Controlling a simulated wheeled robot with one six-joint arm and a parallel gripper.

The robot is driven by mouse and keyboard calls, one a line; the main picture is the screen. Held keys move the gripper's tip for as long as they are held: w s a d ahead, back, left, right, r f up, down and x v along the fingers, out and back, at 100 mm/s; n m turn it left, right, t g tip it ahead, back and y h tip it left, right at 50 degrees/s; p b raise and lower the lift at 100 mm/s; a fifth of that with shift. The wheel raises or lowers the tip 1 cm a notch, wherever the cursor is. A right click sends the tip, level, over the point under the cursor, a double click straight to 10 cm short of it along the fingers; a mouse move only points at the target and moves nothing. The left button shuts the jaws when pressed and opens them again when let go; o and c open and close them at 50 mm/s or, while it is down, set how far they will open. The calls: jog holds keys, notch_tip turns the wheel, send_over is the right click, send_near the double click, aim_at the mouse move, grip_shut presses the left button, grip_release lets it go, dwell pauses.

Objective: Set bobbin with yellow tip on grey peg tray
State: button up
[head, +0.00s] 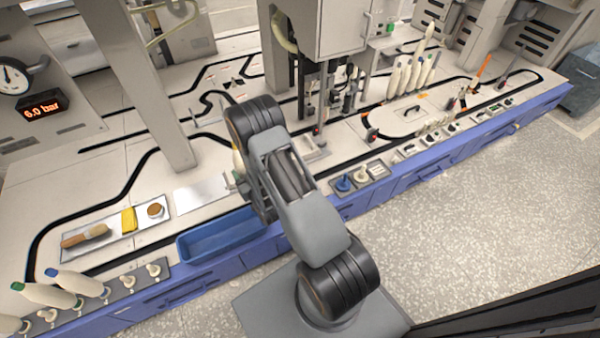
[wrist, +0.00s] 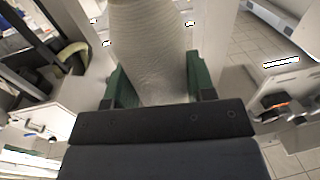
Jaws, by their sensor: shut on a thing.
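My gripper (wrist: 158,74) is shut on a cream wound bobbin (wrist: 148,35), with a green finger on each side in the wrist view. The bobbin's top is cut off by the frame edge, so its tip colour cannot be told there. In the head view my arm hides most of the gripper, and only a pale sliver of the bobbin (head: 238,160) shows beside it. The grey peg tray (head: 141,284) is at the lower left, with several pale pegs. Bobbins with blue and green tips lean on its left part; pegs on its right part are bare.
A blue open bin (head: 220,238) sits at the bench front between tray and arm. A shallow tray (head: 107,232) with a brush, yellow cloth and round tin lies behind the peg tray. Several upright bobbins (head: 403,76) stand at back right. A grey post (head: 150,90) rises left of my arm.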

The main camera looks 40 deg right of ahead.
jog(key=s+d+r+h+p, duration=0.1)
jog(key=s+d+r+p, duration=0.1)
jog(key=s+d+r, duration=0.3)
jog(key=s+d+r+p, duration=0.2)
jog(key=s+d, duration=0.4)
jog(key=s, duration=0.1)
jog(key=shift+m, duration=0.3)
jog(key=shift+w+d+f+b, duration=1.1)
jog(key=shift+w+d+f, duration=0.2)
jog(key=shift+d+f, duration=0.65)
jog(key=shift+w+d+f+b, duration=1.1)
jog(key=shift+w+d+f, duration=0.4)
jog(key=shift+f, duration=0.65)
jog(key=shift+w+d+f+b, duration=1.15)
jog(key=shift+d+f, duration=0.8)
jog(key=shift+f, duration=0.1)
jog(key=shift+f, duration=0.1)
jog(key=shift+f+b, duration=0.5)
jog(key=shift+b, duration=0.05)
jog(key=o, duration=0.9)
jog(key=shift+o, duration=0.2)
jog(key=shift+r, duration=0.1)
